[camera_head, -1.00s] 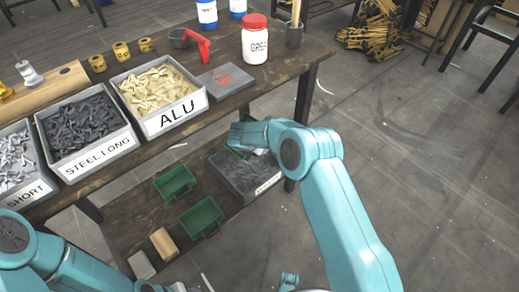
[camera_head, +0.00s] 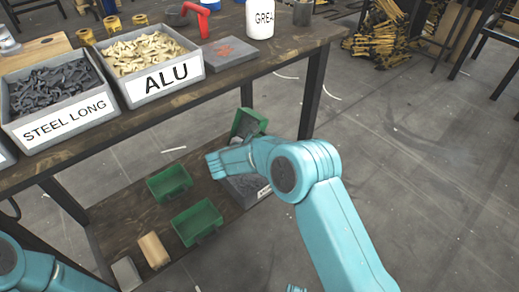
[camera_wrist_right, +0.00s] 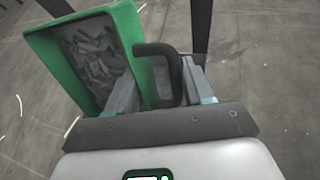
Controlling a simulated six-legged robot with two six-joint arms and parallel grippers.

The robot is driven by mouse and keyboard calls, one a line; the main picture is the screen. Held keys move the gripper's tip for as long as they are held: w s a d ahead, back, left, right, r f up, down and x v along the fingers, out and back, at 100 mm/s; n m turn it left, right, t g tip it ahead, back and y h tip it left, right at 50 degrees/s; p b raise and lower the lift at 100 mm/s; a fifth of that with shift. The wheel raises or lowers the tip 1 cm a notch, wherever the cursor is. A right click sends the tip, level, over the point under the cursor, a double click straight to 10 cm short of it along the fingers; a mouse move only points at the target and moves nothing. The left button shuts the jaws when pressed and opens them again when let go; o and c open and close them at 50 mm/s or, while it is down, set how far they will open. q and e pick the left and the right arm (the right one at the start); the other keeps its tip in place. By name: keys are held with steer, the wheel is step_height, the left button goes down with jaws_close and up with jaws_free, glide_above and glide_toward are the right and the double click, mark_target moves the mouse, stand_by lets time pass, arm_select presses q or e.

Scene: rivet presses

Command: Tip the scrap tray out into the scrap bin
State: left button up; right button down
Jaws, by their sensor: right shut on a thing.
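The green scrap tray (camera_head: 249,123) is off the lower shelf, beyond my right wrist, tilted with its open side partly facing me. In the right wrist view the tray (camera_wrist_right: 49,49) holds several grey scrap pieces and slants to the left. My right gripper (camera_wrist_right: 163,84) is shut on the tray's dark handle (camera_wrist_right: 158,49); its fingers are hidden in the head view. The grey scrap bin (camera_head: 251,202) stands on the lower shelf, below the tray and partly hidden by my right arm. My left arm shows at lower left, its gripper out of view.
Two green trays (camera_head: 170,181) (camera_head: 197,220), a wooden block (camera_head: 154,250) and a grey block (camera_head: 126,272) lie on the lower shelf. Above is the bench with labelled bins (camera_head: 156,84) and a table leg (camera_head: 311,104) near the raised tray.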

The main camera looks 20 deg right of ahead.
arm_select(q)
steer(key=w+f+b, duration=0.2)
steer(key=shift+a+f+t, duration=0.2)
steer(key=shift+f+t, duration=0.15)
steer(key=shift+t, duration=0.05)
arm_select(e)
steer(key=f+t+h, duration=0.1)
steer(key=h, duration=0.1)
steer(key=f+n+t+h, duration=0.1)
steer(key=t+h, duration=0.1)
steer(key=h, duration=0.1)
steer(key=f+t+h, duration=0.1)
steer(key=t+h, duration=0.1)
steer(key=shift+s+a+n, duration=0.15)
steer(key=shift+a+n, duration=0.1)
steer(key=shift+n, duration=0.05)
stand_by(1.1)
